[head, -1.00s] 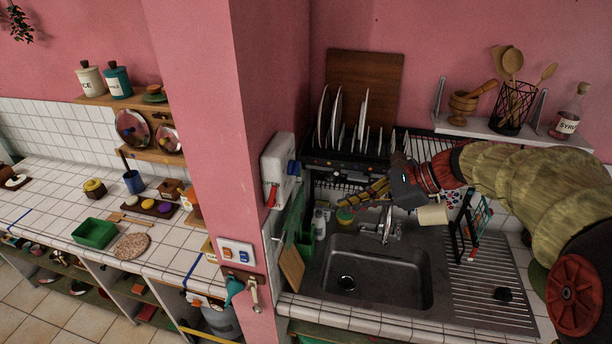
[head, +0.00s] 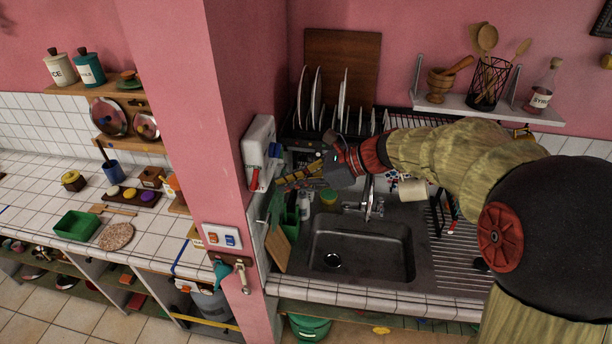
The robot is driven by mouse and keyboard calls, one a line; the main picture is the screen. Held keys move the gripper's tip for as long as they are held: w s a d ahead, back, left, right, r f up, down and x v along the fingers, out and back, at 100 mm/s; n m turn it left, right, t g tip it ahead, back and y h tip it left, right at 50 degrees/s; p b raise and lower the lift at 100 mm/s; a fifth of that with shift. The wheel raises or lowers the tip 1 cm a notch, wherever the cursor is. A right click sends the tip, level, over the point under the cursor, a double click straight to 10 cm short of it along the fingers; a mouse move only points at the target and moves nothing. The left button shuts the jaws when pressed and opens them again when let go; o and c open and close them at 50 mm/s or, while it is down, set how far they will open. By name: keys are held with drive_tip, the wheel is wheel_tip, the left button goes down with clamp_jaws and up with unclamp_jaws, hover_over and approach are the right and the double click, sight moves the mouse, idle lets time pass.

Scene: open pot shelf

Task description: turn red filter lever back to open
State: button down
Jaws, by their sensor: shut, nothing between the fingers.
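A white box (head: 259,141) is fixed to the side of the pink pillar above the sink. A red lever (head: 254,179) hangs at its lower front edge, and a blue part (head: 278,152) sits on its right side. My gripper (head: 281,182) is shut and empty, with its yellow-and-black fingers pointing left toward the box. The fingertips are a little right of the red lever and appear apart from it; the depth between them is hard to judge.
The sink (head: 360,248) and tap (head: 368,200) lie below my arm. A dish rack (head: 335,140) with plates stands behind the gripper. A green cutting board (head: 277,210) and a bottle (head: 304,206) stand below the fingers. The pink pillar (head: 187,100) blocks the left.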

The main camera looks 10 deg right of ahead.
sight(259, 173)
drive_tip(key=shift+w+a+r+p, duration=0.1)
drive_tip(key=shift+w+a+r, duration=0.1)
drive_tip(key=shift+a, duration=0.35)
drive_tip(key=shift+w+a+r+p, duration=0.15)
drive_tip(key=shift+w+a, duration=0.05)
drive_tip(key=shift+a, duration=0.35)
drive_tip(key=shift+w+a+r+p, duration=0.1)
drive_tip(key=shift+w+a+r, duration=0.1)
drive_tip(key=shift+a, duration=0.35)
drive_tip(key=shift+r, duration=0.1)
drive_tip(key=p, duration=0.2)
drive_tip(key=a+r+p, duration=0.1)
drive_tip(key=p, duration=0.1)
drive_tip(key=shift+w+a+r+h, duration=0.15)
drive_tip(key=shift+w+a+h, duration=0.1)
drive_tip(key=shift+h, duration=0.15)
drive_tip(key=shift+r, duration=0.15)
drive_tip(key=shift+r+p, duration=0.7)
drive_tip(key=shift+p, duration=0.1)
drive_tip(key=shift+d, duration=0.1)
drive_tip(key=shift+d, duration=0.1)
